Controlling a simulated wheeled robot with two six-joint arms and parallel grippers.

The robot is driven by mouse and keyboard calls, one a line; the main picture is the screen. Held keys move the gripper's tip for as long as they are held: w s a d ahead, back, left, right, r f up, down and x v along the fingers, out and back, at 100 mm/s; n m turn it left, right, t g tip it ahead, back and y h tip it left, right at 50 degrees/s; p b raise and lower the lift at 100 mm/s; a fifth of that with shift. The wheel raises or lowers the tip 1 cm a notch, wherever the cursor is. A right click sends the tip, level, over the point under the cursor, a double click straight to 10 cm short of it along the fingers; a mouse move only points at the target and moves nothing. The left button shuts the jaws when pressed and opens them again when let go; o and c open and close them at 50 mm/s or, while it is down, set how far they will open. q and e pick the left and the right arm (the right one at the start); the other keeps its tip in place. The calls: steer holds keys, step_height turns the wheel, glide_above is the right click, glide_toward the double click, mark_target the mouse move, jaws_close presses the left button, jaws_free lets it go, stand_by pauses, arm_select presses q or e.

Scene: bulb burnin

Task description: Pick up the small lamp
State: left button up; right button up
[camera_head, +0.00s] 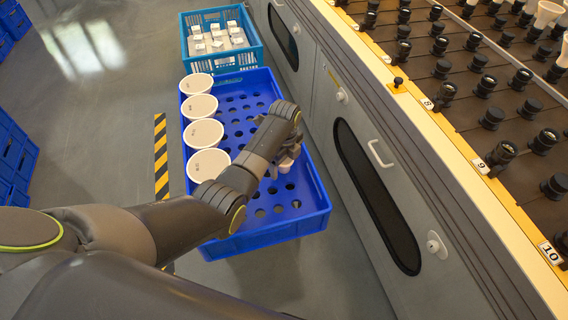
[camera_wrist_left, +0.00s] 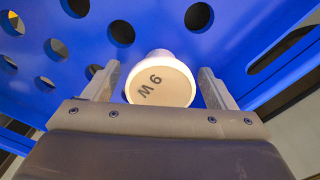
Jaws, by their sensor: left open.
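My left gripper (camera_wrist_left: 157,86) is open, with one finger on each side of the lamp and a gap visible on both sides. In the head view my left gripper (camera_head: 283,164) is over the right part of the blue crate (camera_head: 262,240), and my wrist partly hides the lamp there. My right gripper does not show in either view.
Several large round white lamps (camera_head: 205,134) stand along the crate's left side. A lighter blue crate (camera_head: 221,62) with small white boxes is behind it. A grey cabinet (camera_head: 345,110) with a rack of sockets (camera_head: 480,85) stands close on the right.

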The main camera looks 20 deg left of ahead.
arm_select(q)
steer(key=c, duration=1.1)
